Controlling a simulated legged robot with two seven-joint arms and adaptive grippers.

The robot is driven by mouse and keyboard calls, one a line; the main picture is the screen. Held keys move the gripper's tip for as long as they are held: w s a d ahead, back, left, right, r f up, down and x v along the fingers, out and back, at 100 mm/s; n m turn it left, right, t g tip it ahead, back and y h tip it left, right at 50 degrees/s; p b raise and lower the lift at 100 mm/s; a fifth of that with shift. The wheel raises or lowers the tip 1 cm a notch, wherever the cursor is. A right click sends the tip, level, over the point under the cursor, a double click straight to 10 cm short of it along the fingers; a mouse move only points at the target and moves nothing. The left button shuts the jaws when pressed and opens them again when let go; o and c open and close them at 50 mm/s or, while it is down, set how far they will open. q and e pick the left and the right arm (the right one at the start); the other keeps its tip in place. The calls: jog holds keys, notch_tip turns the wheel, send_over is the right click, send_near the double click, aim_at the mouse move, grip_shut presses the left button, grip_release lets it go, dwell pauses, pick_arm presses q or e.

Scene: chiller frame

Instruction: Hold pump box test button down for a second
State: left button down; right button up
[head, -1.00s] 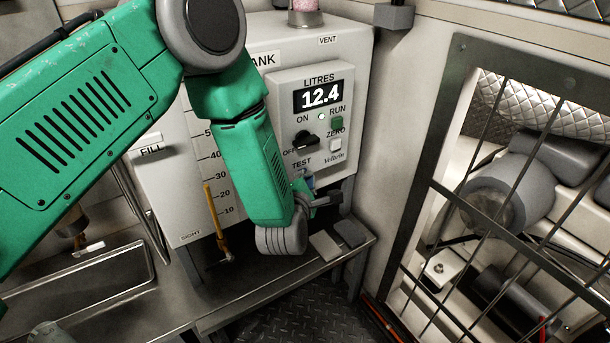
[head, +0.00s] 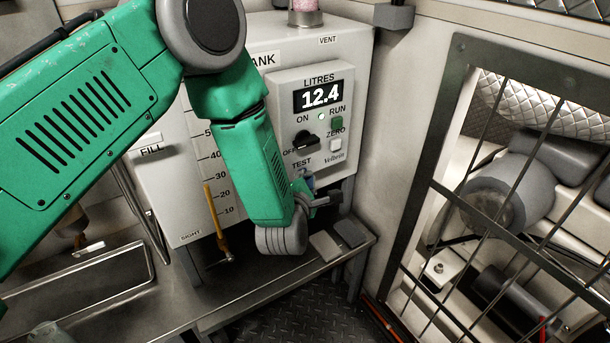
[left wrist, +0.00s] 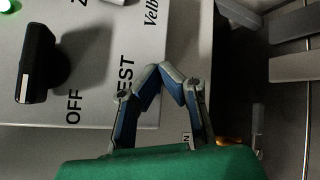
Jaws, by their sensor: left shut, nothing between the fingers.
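The pump box (head: 312,90) is a pale panel on the tank, with a LITRES display (head: 319,95) reading 12.4. The TEST label (head: 301,164) is low on the panel; the test button below it is hidden by my gripper. My left gripper (head: 308,182) is shut and empty, with its fingertips at the panel's lower part, just below that label. In the left wrist view, the closed fingertips (left wrist: 168,70) are beside the TEST lettering (left wrist: 125,88). I cannot tell whether they touch the button. My right gripper is not in view.
The panel also has a black ON/OFF knob (head: 305,140), a green RUN button (head: 337,124), a lit green lamp (head: 321,116) and a white ZERO button (head: 335,145). A metal shelf (head: 215,300) lies below. A barred guard (head: 440,190) stands at right.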

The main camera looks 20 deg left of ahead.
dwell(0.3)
pick_arm(q)
jog(key=shift+s+d, duration=0.55)
jog(key=shift+d, duration=0.1)
jog(key=s+d, duration=0.1)
jog(key=d, duration=0.1)
jog(key=s+d, duration=0.2)
dwell(0.4)
